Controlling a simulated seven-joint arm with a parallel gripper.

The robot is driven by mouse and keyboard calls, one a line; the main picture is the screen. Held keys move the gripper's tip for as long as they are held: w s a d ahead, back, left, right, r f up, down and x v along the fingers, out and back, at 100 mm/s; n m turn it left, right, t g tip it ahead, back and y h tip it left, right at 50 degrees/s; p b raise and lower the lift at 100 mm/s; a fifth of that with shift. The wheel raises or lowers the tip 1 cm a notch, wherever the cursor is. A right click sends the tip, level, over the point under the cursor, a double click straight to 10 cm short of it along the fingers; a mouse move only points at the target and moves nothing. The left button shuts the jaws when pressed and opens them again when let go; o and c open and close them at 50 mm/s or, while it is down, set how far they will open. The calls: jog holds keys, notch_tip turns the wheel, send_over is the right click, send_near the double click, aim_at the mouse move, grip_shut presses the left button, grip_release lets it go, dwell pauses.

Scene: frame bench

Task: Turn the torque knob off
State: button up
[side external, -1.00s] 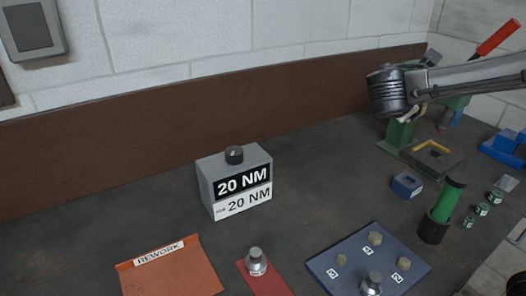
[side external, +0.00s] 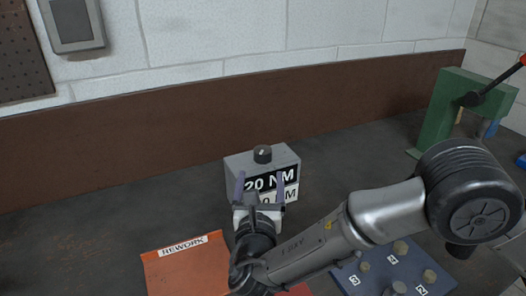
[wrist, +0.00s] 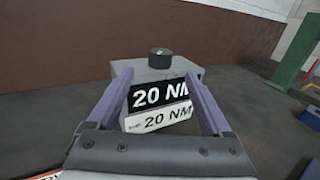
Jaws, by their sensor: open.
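The torque box (side external: 291,164) is grey and stands on the dark bench, with a black panel and a white panel both reading 20 NM on its front. A black torque knob (side external: 262,154) sits on its top face, and it also shows in the wrist view (wrist: 160,58). My gripper (side external: 260,184) is in front of the box with its two purple fingers spread and nothing between them. In the wrist view my gripper (wrist: 158,90) points at the front face, with the knob beyond and above the fingertips. I cannot tell whether the fingers touch the box.
An orange REWORK mat (side external: 185,268) lies left of my arm. A blue tray with several bolts (side external: 375,275) lies at the front right. A green press (side external: 455,105) stands at the back right. The bench left of the box is clear.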

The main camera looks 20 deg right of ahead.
aim_at(263, 157)
jog(key=x, duration=1.1)
jog(key=shift+w+d, duration=0.1)
jog(key=shift+d, duration=0.05)
grip_shut()
